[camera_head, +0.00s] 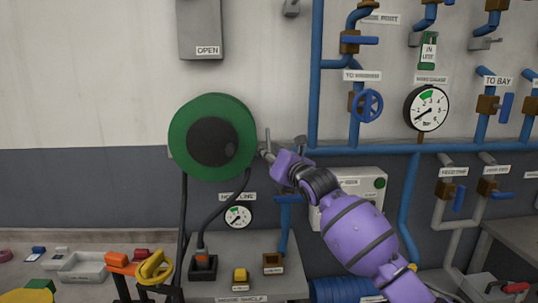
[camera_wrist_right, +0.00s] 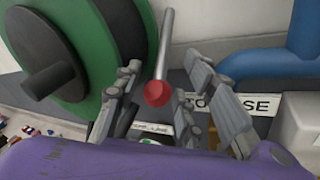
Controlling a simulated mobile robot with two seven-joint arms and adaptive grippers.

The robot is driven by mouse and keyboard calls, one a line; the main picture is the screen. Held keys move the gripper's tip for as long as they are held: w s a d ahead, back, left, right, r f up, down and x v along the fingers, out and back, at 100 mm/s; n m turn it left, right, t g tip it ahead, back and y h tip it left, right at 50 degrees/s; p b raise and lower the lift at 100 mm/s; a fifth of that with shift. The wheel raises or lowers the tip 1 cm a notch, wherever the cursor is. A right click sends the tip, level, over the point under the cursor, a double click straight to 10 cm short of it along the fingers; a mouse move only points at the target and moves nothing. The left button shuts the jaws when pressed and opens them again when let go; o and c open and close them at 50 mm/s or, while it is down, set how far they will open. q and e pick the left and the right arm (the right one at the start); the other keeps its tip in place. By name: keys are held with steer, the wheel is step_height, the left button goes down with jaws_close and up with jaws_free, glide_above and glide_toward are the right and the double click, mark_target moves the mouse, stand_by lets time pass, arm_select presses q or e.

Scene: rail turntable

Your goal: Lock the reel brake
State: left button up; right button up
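The green hose reel (camera_head: 190,137) with its dark hub (camera_head: 213,142) is on the wall left of centre. It also shows at the upper left of the right wrist view (camera_wrist_right: 45,45). A grey lever (camera_wrist_right: 166,45) with a red knob (camera_wrist_right: 157,94) stands beside the reel's right side, apparently the brake. My right gripper (camera_head: 268,150) is at the lever, just right of the reel. In the right wrist view its fingers (camera_wrist_right: 168,70) are spread, with the lever and knob seen between them. Contact cannot be told. My left gripper is out of view.
A blue pipe (camera_head: 350,148) runs along the wall right of the gripper. A white box (camera_head: 370,188) is behind my right arm. A grey shelf (camera_head: 225,288) below carries small items. Black hoses (camera_head: 183,215) hang under the reel. The wall left of the reel is clear.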

steer(key=shift+w+a, duration=0.25)
steer(key=shift+w, duration=0.15)
jaws_close()
